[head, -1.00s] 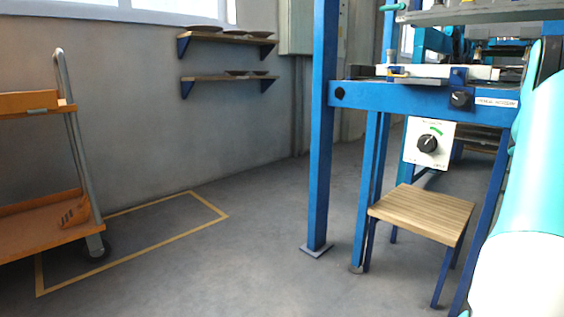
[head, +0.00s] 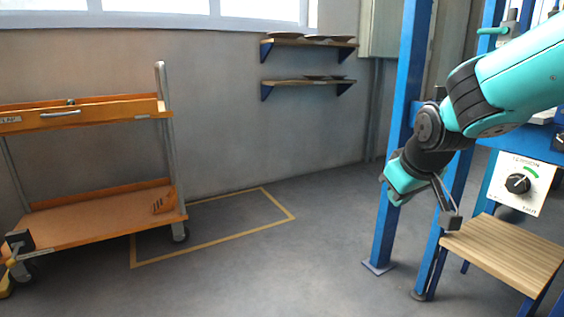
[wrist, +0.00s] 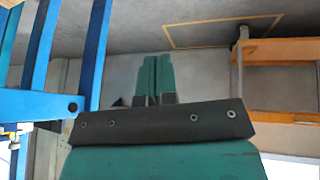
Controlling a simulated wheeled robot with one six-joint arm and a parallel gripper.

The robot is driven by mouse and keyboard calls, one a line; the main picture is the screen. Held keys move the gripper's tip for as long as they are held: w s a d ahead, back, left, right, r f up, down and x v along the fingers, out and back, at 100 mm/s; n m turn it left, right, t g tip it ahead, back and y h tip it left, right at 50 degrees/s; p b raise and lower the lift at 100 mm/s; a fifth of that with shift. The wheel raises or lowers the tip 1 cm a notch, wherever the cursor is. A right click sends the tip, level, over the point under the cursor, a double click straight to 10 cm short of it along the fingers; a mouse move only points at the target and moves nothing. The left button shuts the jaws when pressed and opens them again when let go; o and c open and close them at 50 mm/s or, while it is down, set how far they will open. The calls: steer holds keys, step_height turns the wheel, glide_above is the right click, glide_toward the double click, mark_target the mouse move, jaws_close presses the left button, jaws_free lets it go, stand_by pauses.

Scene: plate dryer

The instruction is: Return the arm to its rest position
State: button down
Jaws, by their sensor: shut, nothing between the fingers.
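My gripper (wrist: 156,60) shows in the wrist view as two teal fingers side by side, shut with nothing between them. A dark bar and my teal wrist housing cover the lower middle of that view. In the head view my teal and black arm reaches in from the right and bends down in front of the blue frame (head: 400,120). Its end hangs above and left of the wooden stool (head: 505,252). I cannot make out the fingertips clearly there.
An orange trolley (head: 100,220) stands at the left; it also shows in the wrist view (wrist: 280,52). Wall shelves (head: 305,82) hold plates. A dial box (head: 520,184) is at the right. The yellow-outlined floor area (head: 215,224) is empty, and floor between trolley and frame is clear.

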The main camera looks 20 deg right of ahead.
steer(key=s+a+r+n+g+y+p, duration=0.1)
steer(key=s+a+n+g+y+p, duration=0.15)
steer(key=s+a, duration=0.8)
steer(key=s+a+r+n+g+y+p, duration=0.1)
steer(key=s+a+r+n+g+y, duration=0.2)
steer(key=s+a, duration=0.7)
step_height(320, 180, up, 36)
steer(key=w+p, duration=0.1)
steer(key=p, duration=3.6)
steer(key=shift+w+a, duration=0.25)
steer(key=shift+a, duration=0.1)
steer(key=shift+r+n, duration=0.1)
steer(key=shift+n, duration=0.15)
steer(key=shift+d, duration=0.1)
